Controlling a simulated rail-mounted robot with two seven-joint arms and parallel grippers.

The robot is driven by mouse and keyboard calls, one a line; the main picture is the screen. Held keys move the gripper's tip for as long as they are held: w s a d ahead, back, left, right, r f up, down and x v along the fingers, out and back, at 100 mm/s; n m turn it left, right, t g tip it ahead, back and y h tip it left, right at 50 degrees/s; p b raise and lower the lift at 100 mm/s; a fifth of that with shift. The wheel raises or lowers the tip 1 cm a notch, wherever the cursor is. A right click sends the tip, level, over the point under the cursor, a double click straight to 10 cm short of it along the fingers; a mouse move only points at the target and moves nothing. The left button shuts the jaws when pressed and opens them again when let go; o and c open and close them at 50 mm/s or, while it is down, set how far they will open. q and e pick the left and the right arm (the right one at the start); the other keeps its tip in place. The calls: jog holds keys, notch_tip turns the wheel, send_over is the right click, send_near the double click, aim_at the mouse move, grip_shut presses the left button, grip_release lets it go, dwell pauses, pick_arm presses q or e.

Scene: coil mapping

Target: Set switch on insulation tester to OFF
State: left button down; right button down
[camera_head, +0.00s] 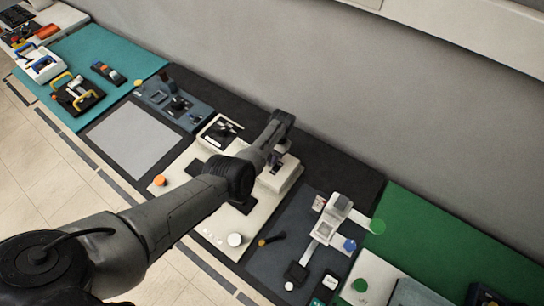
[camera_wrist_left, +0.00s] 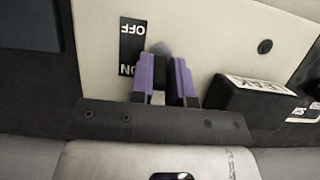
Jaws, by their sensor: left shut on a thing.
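My left arm comes in from the lower left in the head view, and its gripper (camera_head: 276,160) is down at a cream unit (camera_head: 288,181) on the workbench. In the left wrist view, the two purple fingers (camera_wrist_left: 166,84) are close together over the cream panel (camera_wrist_left: 216,40) of the insulation tester. They are shut on the switch, of which a small grey part (camera_wrist_left: 161,47) shows past the fingertips. A black label plate (camera_wrist_left: 131,47) beside the fingers reads OFF at one end and ON at the other, upside down. The fingers hide most of the switch, so its exact setting is unclear.
A black block with a white label (camera_wrist_left: 262,96) stands right of the fingers in the wrist view. In the head view, a white device (camera_head: 328,216) on a dark mat lies to the right, and a blue-grey unit (camera_head: 172,100) to the left. A wall runs behind the bench.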

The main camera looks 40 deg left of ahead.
aim_at(267, 168)
pick_arm(q)
jog(key=t+p, duration=0.2)
jog(key=p, duration=0.2)
jog(key=s+t+p, duration=0.1)
jog(key=t+p, duration=0.1)
jog(key=p, duration=0.2)
jog(key=s+t+p, duration=0.1)
jog(key=t+p, duration=0.1)
jog(key=p, duration=0.2)
jog(key=shift+s+d+r+y, duration=0.1)
jog(key=shift+r+y, duration=0.2)
jog(key=shift+r, duration=0.1)
jog(key=shift+s+f+t+p, duration=0.3)
jog(key=shift+t+p, duration=0.55)
jog(key=shift+t, duration=0.15)
jog(key=shift+s+f+t, duration=0.2)
jog(key=shift+t, duration=0.7)
jog(key=c, duration=1.1)
grip_release()
